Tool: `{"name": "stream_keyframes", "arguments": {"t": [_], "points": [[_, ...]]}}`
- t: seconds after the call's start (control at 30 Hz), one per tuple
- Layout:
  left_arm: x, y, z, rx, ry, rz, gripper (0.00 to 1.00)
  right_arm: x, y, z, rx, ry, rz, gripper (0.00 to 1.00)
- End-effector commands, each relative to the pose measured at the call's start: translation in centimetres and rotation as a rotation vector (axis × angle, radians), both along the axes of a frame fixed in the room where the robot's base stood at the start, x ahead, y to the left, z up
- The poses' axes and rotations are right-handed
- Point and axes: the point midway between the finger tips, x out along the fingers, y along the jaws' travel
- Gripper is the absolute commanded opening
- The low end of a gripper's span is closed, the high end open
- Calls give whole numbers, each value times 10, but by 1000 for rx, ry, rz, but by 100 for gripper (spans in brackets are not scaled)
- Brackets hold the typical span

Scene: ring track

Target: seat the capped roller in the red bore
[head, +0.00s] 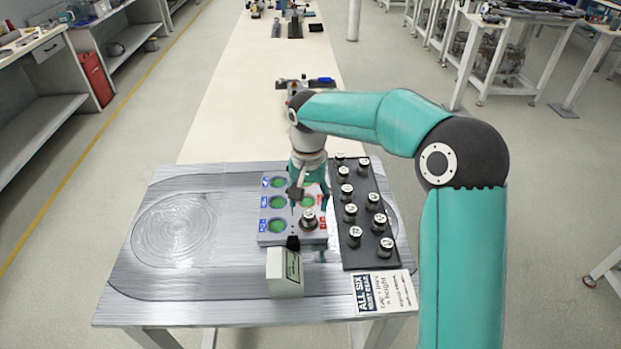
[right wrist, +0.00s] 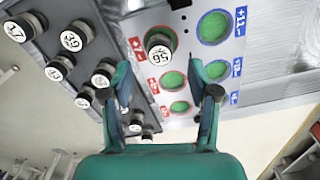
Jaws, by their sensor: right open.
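A grey bore block (head: 292,239) stands on the metal table, with green-bottomed bores in a blue-marked column and a red-marked column. A dark roller with a pale numbered cap (head: 309,216) stands upright at the front red-marked bore; it also shows in the right wrist view (right wrist: 159,46). I cannot tell how deep it sits. The other two red bores (right wrist: 173,80) look empty, as do the blue bores (right wrist: 215,27). My right gripper (head: 297,195) is over the block, behind the roller. Its fingers (right wrist: 165,98) are apart with nothing between them. My left gripper is out of view.
A black tray (head: 356,256) with several capped rollers lies right of the block. A white box (head: 284,276) stands in front, and a printed card (head: 384,292) lies at the front right edge. The table's left side (head: 175,230) is clear.

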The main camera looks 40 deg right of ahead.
Motion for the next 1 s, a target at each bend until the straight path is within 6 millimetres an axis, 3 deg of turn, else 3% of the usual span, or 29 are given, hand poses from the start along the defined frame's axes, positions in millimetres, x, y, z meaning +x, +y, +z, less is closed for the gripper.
{"name": "stream_keyframes", "arguments": {"t": [0.2, 0.4, 1.0], "points": [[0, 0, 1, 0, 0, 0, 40, 0, 0, 45, 1, -4, 0, 60], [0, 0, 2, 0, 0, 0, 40, 0, 0, 65, 1, -2, 0, 60], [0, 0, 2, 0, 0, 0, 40, -1, -1, 69, 1, 1, -1, 60]]}}
